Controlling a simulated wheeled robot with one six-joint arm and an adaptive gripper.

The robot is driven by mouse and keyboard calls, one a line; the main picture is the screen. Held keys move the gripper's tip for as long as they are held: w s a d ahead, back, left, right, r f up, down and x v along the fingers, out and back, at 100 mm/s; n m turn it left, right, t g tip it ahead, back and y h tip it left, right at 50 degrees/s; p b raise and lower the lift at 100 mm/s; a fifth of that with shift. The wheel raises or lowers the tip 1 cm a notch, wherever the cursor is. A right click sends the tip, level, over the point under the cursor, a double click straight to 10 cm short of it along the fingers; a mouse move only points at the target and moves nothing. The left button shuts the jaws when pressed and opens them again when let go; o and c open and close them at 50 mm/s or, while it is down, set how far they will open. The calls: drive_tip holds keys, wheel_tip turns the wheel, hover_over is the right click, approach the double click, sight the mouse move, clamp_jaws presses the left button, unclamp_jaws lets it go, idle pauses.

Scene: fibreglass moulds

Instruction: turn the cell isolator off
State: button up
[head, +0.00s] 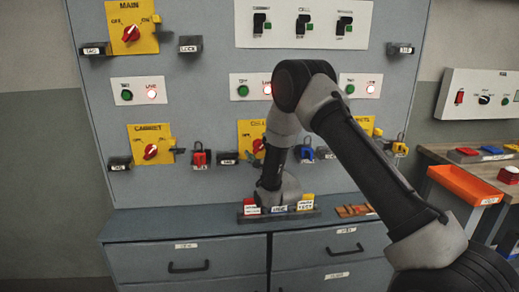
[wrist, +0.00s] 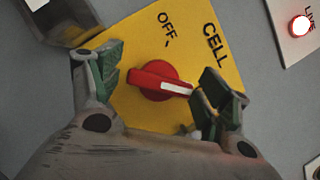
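The cell isolator is a yellow plate (wrist: 190,50) marked CELL and OFF with a red rotary knob (wrist: 152,80) in the wrist view. The knob's white stripe points right, away from the OFF mark. My gripper (wrist: 162,84) is open, one finger on each side of the knob. The right fingertip is close to the striped end; I cannot tell whether it touches.
A lit red LIVE lamp (wrist: 301,25) sits upper right in the wrist view. The main isolator (head: 130,33) and cabinet isolator (head: 151,152) are to the left. Padlocks, including a red one (head: 199,158), hang below. A ledge with a tag rack (head: 280,215) lies beneath.

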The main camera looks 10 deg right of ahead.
drive_tip(key=c, duration=0.8)
drive_tip(key=shift+n, duration=0.3)
drive_tip(key=n+g+y, duration=0.1)
drive_tip(key=n+g, duration=0.1)
drive_tip(key=n, duration=0.2)
drive_tip(key=shift+r, duration=0.1)
drive_tip(key=n+g, duration=0.1)
drive_tip(key=n, duration=0.4)
drive_tip(key=shift+n+g, duration=0.3)
drive_tip(key=shift+g, duration=0.1)
drive_tip(key=n+g+h, duration=0.1)
drive_tip(key=n, duration=0.2)
drive_tip(key=shift+n, duration=0.4)
drive_tip(key=shift+n+g+h, duration=0.7)
drive_tip(key=shift+n, duration=0.8)
